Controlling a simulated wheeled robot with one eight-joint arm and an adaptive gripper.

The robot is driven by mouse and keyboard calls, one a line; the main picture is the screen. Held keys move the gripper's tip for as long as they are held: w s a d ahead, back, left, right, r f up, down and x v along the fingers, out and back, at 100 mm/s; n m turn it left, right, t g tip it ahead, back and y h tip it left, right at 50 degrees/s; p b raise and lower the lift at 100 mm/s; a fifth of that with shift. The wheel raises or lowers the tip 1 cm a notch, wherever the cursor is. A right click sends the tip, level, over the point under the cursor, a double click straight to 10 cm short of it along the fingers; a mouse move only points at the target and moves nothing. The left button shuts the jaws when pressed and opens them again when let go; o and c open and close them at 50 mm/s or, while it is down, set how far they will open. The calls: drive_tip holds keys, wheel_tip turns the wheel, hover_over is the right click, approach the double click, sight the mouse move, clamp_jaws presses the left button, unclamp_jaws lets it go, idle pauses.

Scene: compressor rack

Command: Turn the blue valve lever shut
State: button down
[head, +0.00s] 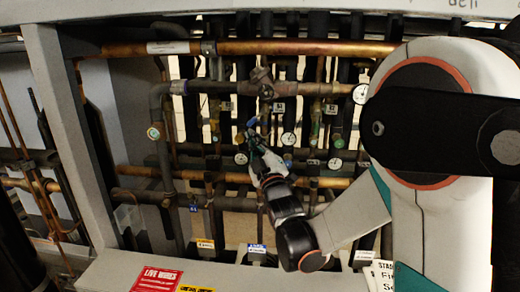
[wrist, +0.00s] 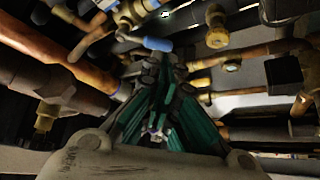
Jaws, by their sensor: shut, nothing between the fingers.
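A small blue lever (head: 252,121) shows in the head view among the pipes, just above the tip of my gripper (head: 250,137). In the wrist view, a blue handle sleeve (wrist: 158,44) lies just beyond the fingertips of my gripper (wrist: 160,62). It is joined to a pale metal fitting at its upper left. My gripper is shut and empty, pointing into the rack. I cannot tell whether the fingertips touch the sleeve. The valve body behind the lever is partly hidden by pipes and fingers.
A copper pipe (head: 270,47) crosses the top of the rack, and another (head: 150,171) runs lower down. Gauges (head: 361,93) and valves crowd around my gripper. A thick pipe (wrist: 55,85) is close at left.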

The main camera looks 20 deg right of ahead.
sight(256, 118)
drive_tip(key=shift+p+x, duration=0.4)
drive_tip(key=shift+x, duration=1.85)
drive_tip(key=shift+w+a+r+m+t+h+b, duration=0.15)
drive_tip(key=shift+a+m+t+h+b, duration=0.1)
drive_tip(key=shift+m+h+b, duration=0.45)
drive_tip(key=shift+a+r+m+t+h+b, duration=0.15)
drive_tip(key=shift+m+t+h+b, duration=0.2)
drive_tip(key=shift+m, duration=0.55)
drive_tip(key=r+m+h+b, duration=0.1)
drive_tip(key=m+h, duration=0.1)
drive_tip(key=m, duration=0.1)
drive_tip(key=a+r+m+h+b, duration=0.1)
drive_tip(key=m+h, duration=0.1)
drive_tip(key=m, duration=0.1)
drive_tip(key=m+h+b, duration=0.1)
drive_tip(key=m+h, duration=0.2)
drive_tip(key=shift+w+a+r+m, duration=0.2)
drive_tip(key=shift+w+r+m, duration=0.1)
drive_tip(key=shift+r, duration=0.3)
